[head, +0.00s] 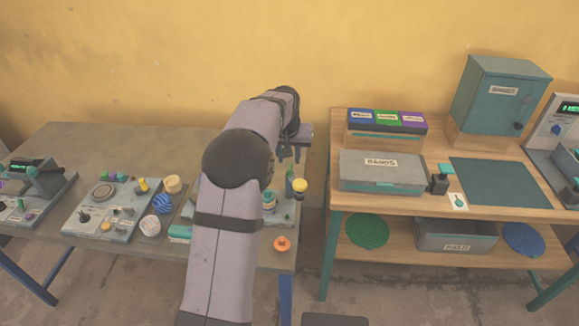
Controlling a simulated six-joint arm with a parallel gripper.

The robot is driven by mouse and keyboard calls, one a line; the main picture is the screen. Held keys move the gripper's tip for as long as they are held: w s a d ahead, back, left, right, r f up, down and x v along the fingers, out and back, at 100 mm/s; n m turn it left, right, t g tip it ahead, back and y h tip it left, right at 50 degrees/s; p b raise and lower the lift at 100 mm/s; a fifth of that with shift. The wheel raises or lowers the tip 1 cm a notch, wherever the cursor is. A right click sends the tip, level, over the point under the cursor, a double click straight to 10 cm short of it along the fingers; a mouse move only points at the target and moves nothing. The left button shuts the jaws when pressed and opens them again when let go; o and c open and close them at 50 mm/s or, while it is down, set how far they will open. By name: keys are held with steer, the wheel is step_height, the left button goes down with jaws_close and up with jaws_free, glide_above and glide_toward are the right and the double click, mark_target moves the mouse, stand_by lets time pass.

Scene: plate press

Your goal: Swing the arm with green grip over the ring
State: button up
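My gripper (297,150) hangs at the far end of my arm, above the right end of the grey table; it is small and dark, and its finger opening cannot be made out. Below it a grey device (289,212) is partly hidden behind my arm. A small green part (290,171) shows upright there, close under my gripper; I cannot tell if it is the green grip of the swing arm. Whether they touch is unclear. A yellow-topped post (299,186) stands beside it. No ring can be made out at this device; my arm covers much of it.
Left on the grey table (90,140) are a control panel (110,212) with a round ring-like part (103,191), and striped round pieces (161,203). An orange knob (282,243) lies near the front edge. A wooden bench (400,203) with boxes stands right, across a gap.

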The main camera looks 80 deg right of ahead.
mark_target(290, 168)
steer(key=shift+p+x, duration=1.35)
steer(key=shift+x, duration=2.35)
jaws_close()
